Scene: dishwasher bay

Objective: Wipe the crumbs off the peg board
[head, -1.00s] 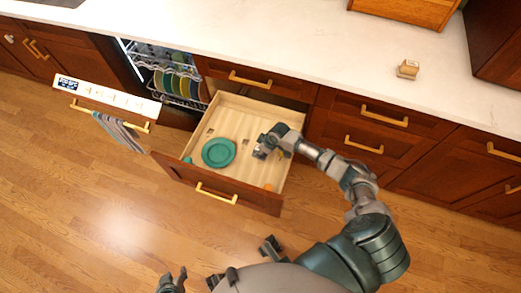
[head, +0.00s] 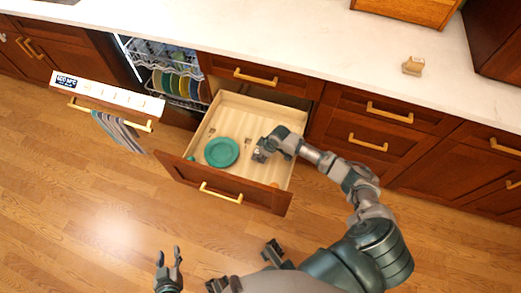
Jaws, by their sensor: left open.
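The open drawer (head: 228,189) has a pale wooden bottom board (head: 260,111), which looks like the peg board. A teal plate (head: 222,152) lies on it. Small brown marks or pieces (head: 211,132) show near the plate; I cannot tell whether they are crumbs or pegs. My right gripper (head: 259,154) is inside the drawer, just right of the plate and low over the board. Its fingers are too small to read. My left gripper (head: 168,258) is open and empty over the floor at the bottom, well in front of the drawer. A striped cloth (head: 118,132) hangs on the dishwasher door handle.
The dishwasher door (head: 107,96) is open at left, with plates in its rack (head: 180,85). A small orange item (head: 275,185) is at the drawer's front right. A small tan block (head: 413,66) stands on the white counter (head: 300,45). The floor at left is clear.

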